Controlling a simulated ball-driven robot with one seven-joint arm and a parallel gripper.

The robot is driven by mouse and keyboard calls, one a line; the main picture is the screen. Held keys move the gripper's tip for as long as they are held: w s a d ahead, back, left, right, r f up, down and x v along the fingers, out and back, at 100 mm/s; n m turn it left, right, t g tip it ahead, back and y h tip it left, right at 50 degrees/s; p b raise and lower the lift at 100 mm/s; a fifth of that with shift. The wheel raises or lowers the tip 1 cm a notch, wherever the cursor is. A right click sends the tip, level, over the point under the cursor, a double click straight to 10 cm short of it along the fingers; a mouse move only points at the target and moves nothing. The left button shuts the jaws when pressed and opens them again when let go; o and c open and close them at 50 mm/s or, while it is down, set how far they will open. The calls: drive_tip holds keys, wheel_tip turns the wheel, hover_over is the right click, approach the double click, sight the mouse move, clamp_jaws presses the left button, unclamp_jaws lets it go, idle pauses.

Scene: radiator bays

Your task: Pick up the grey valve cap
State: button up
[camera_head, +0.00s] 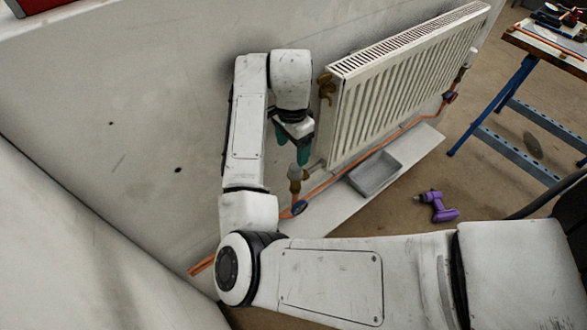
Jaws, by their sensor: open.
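My gripper (292,148) points downward beside the radiator's near left end, with its teal fingers apart and nothing seen between them. A grey cap (295,172) tops the brass-coloured valve at the radiator's lower left corner. The fingertips are just above or beside this cap. I cannot tell whether they touch it. Another pale grey cap (471,55) tops the valve at the radiator's far right end, well away from my gripper.
The white radiator (400,90) stands right of my gripper, with a brass fitting (326,88) at its upper left. An orange copper pipe (345,172) runs below it. A grey tray (388,181) lies beneath on a pale board. A purple drill (438,207) and a workbench (545,45) are farther right.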

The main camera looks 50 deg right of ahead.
sight(296, 167)
wheel_tip(296, 167, down, 4)
drive_tip(key=b, duration=0.3)
drive_tip(key=shift+f, duration=0.2)
drive_tip(key=f+b, duration=0.2)
drive_tip(key=d+f+b, duration=0.1)
drive_tip(key=f+b, duration=0.1)
drive_tip(key=shift+s+f, duration=0.1)
drive_tip(key=shift+s, duration=0.05)
drive_tip(key=shift+f+b, duration=0.4)
drive_tip(key=shift+f, duration=0.1)
drive_tip(key=shift+r, duration=0.1)
drive_tip(key=c, duration=1.1)
